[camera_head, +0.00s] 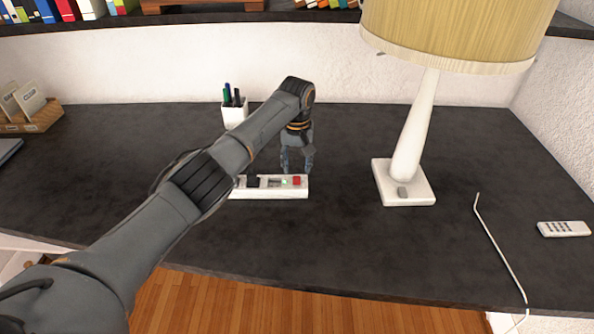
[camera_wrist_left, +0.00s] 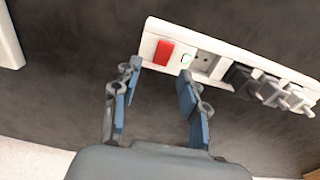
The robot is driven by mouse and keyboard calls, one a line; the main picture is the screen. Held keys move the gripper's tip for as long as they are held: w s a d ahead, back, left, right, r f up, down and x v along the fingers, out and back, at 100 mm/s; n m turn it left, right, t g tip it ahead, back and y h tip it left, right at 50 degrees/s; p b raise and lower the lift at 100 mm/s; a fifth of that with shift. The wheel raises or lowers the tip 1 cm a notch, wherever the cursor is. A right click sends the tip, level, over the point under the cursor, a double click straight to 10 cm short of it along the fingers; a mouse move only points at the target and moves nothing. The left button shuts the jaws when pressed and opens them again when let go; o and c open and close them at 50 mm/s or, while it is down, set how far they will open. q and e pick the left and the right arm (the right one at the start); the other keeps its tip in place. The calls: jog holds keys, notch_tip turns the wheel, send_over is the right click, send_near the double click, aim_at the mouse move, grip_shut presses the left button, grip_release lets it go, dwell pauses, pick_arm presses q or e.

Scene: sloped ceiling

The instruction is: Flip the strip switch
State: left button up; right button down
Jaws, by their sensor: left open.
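A white power strip (camera_head: 270,192) lies on the dark desk. Its red switch (camera_head: 297,181) is at the right end, with a small green light (camera_head: 284,182) beside it. In the left wrist view the strip (camera_wrist_left: 225,52) runs across the top, with the red switch (camera_wrist_left: 164,52) near its left end. My left gripper (camera_head: 297,168) is over the switch end. In the wrist view its open fingers (camera_wrist_left: 157,80) are apart, close to the switch, with nothing between them. My forearm hides the strip's left end in the head view.
A lamp (camera_head: 412,135) with a wide shade stands to the right. A white pen cup (camera_head: 235,112) is behind the strip. A remote (camera_head: 564,229) and a white cable (camera_head: 500,245) lie at the right. The desk's front middle is clear.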

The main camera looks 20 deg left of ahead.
aim_at(297, 179)
pick_arm(q)
notch_tip(297, 179, up, 9)
jog(key=shift+s, duration=0.3)
jog(key=shift+d+f, duration=0.1)
